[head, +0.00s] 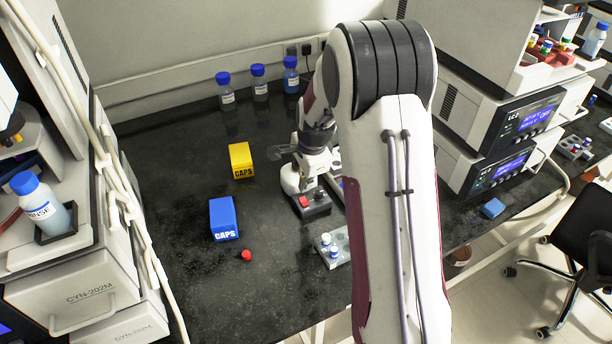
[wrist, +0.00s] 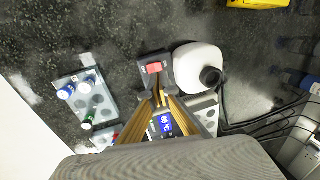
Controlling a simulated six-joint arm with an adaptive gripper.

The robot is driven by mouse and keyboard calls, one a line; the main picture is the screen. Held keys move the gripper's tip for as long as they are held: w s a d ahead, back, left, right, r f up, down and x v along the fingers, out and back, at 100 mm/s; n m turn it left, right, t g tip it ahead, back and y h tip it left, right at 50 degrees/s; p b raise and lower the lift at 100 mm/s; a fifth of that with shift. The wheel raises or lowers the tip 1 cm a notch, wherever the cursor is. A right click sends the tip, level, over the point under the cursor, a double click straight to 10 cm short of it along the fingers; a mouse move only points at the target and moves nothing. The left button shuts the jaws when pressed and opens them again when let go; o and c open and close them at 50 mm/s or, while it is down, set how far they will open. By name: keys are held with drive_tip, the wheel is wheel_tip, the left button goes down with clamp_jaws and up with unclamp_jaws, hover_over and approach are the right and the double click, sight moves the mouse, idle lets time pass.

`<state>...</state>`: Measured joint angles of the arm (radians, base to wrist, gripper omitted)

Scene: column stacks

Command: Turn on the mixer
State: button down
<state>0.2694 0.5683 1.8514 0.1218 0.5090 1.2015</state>
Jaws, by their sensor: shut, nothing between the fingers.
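The mixer has a white rounded body (wrist: 198,62) with a black cup on it, beside a dark base with a red rocker switch (wrist: 155,68). In the head view the red switch (head: 304,201) faces up on the dark base, just right of the white body (head: 290,180). My gripper (wrist: 158,92) is shut and empty. In the wrist view its fingertips appear just below the red switch, over or near the dark base. I cannot tell whether they touch it. In the head view my arm hides much of the gripper and part of the mixer area.
A grey rack (head: 333,246) with capped vials stands in front. A device with a blue display (wrist: 166,124) lies partly behind my fingers. Blue (head: 223,219) and yellow (head: 241,160) CAPS boxes and a red cap (head: 246,255) are at left. Bottles (head: 258,84) line the back wall.

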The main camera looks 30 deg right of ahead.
sight(300, 197)
drive_tip(key=shift+x, duration=2.3)
drive_tip(key=shift+w+f, duration=0.3)
drive_tip(key=shift+f, duration=0.15)
drive_tip(key=shift+w+f, duration=0.25)
drive_tip(key=shift+w, duration=0.25)
drive_tip(key=shift+f, duration=0.1)
